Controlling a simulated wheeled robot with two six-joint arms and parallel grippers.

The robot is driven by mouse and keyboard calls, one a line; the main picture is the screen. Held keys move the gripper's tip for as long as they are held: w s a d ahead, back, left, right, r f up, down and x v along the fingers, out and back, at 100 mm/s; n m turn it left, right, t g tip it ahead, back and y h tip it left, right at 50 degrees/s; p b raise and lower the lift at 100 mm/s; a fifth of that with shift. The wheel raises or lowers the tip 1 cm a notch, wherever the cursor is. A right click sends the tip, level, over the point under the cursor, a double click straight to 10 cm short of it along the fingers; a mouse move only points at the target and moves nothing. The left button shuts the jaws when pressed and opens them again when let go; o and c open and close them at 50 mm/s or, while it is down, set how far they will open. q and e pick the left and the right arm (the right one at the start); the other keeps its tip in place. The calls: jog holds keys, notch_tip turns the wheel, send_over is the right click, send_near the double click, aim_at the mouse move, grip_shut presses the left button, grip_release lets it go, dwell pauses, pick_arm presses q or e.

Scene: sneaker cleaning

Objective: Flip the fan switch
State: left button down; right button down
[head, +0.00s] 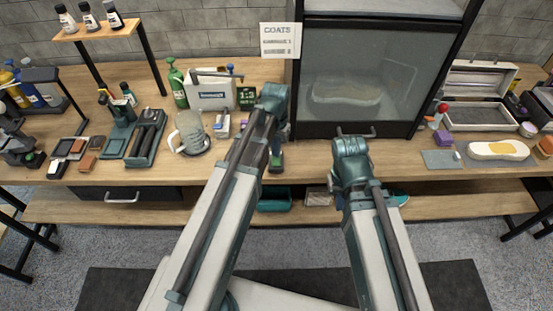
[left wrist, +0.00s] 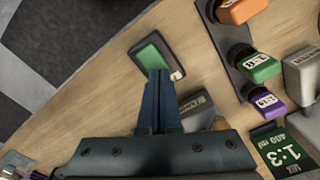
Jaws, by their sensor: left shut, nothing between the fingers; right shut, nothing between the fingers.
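The fan switch is a dark box with a green rocker (left wrist: 151,52), lying on the wooden bench in the left wrist view. In the head view the switch (head: 276,163) shows at the bench's front edge, just below my left gripper (head: 276,146). In the left wrist view my left gripper (left wrist: 158,74) is shut and empty. Its fingertips overlap the near edge of the switch; I cannot tell whether they touch it. My right gripper (head: 352,150) is shut and empty in front of the glass-fronted cabinet; its fingertips are hard to make out.
The cabinet (head: 355,132) stands behind my grippers. A clear jug (head: 189,132), a white caddy (head: 212,95) and a green 1:3 card (left wrist: 286,150) lie near the left arm. A rack with coloured labelled pieces (left wrist: 260,68) is right of the switch.

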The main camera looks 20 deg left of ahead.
pick_arm(q)
jog(key=shift+f, duration=0.2)
jog(key=shift+r, duration=0.15)
notch_tip(320, 180, up, 7)
jog(key=p, duration=0.7)
jog(key=s+d+m+y, duration=0.1)
jog(key=s+d, duration=0.9)
jog(key=s, duration=0.4)
jog(key=shift+s+d, duration=0.15)
jog(key=shift+d, duration=0.1)
